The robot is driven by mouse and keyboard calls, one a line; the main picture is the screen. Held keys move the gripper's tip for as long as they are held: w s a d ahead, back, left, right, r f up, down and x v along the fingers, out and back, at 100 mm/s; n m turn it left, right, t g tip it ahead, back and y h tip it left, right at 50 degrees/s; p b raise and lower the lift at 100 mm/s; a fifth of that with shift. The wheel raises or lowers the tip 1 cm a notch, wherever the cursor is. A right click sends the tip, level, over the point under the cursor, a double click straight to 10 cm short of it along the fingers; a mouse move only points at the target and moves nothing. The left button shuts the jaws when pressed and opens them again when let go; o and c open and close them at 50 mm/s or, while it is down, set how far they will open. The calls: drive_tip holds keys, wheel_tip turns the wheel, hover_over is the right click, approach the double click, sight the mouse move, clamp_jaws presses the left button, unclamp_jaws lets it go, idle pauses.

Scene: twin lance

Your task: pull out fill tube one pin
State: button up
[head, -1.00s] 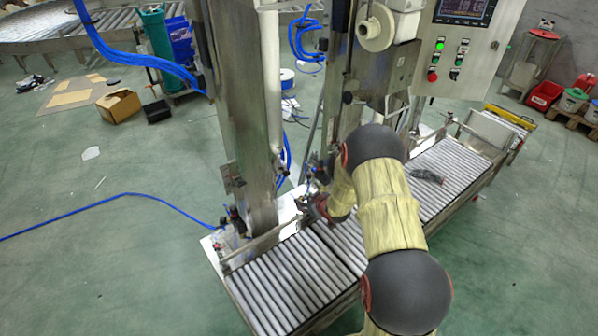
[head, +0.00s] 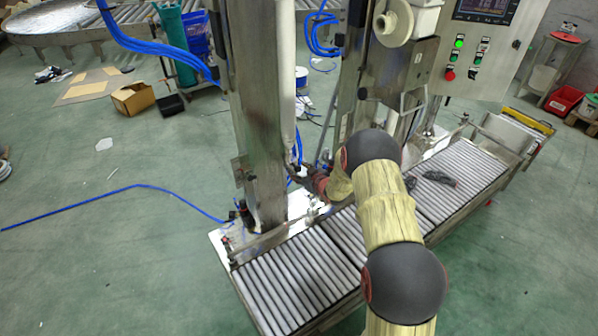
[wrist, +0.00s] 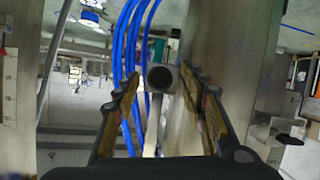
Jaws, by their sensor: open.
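My gripper (wrist: 160,105) is open, with one finger on each side of a round grey end with a dark middle (wrist: 160,77). I cannot tell whether this is the pin or a tube end, and no contact shows. In the head view my gripper (head: 303,174) is small and dark, near the lower end of the pale upright fill tube (head: 286,90) beside the left steel column (head: 258,110). I cannot make out the pin itself in the head view.
Blue hoses (wrist: 130,45) hang close to the left finger in the wrist view. A steel column (wrist: 228,60) stands close on the right. The roller conveyor (head: 290,275) runs below my arm. A control panel (head: 487,45) stands at the upper right.

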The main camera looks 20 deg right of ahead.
drive_tip(key=shift+c, duration=1.1)
clamp_jaws()
